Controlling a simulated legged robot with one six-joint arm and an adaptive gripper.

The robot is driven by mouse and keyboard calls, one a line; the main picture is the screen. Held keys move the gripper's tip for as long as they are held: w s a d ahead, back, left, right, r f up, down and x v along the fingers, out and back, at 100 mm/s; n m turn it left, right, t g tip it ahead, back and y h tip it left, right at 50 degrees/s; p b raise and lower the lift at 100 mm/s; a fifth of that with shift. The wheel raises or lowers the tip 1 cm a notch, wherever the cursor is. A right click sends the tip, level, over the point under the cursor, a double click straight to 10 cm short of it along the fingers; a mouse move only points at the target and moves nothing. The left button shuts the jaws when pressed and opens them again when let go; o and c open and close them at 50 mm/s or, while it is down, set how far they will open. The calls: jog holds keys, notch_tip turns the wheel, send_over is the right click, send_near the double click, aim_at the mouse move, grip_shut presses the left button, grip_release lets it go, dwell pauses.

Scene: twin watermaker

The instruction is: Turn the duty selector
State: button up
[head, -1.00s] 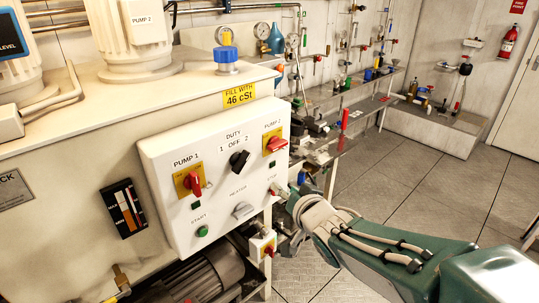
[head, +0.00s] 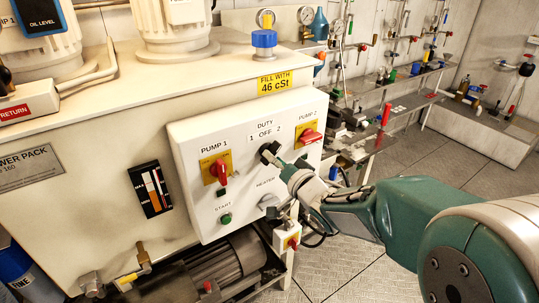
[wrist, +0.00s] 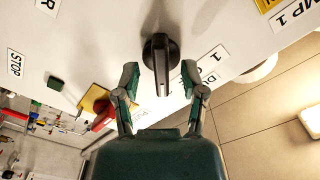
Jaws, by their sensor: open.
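The duty selector (head: 267,151) is a black knob on the white control panel (head: 190,150), below the DUTY 1 OFF 2 lettering. In the wrist view the duty selector (wrist: 161,62) has a raised bar running up and down the picture. My gripper (head: 284,164) is in front of the panel at the knob and hides part of it. In the wrist view my gripper (wrist: 160,80) is open, one finger on each side of the knob, with gaps between fingers and bar. Whether the tips touch the panel I cannot tell.
The red pump 1 switch (head: 219,172) is left of the knob, and the red pump 2 switch (head: 308,136) is right, close to my gripper. The grey heater knob (head: 269,201) and green start button (head: 226,219) sit below. A motor (head: 225,262) stands under the panel.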

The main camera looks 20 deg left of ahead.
jog(key=shift+w+a, duration=0.4)
jog(key=shift+w, duration=0.2)
jog(key=shift+w+a, duration=0.15)
jog(key=shift+a, duration=0.35)
jog(key=shift+c, duration=0.6)
grip_shut()
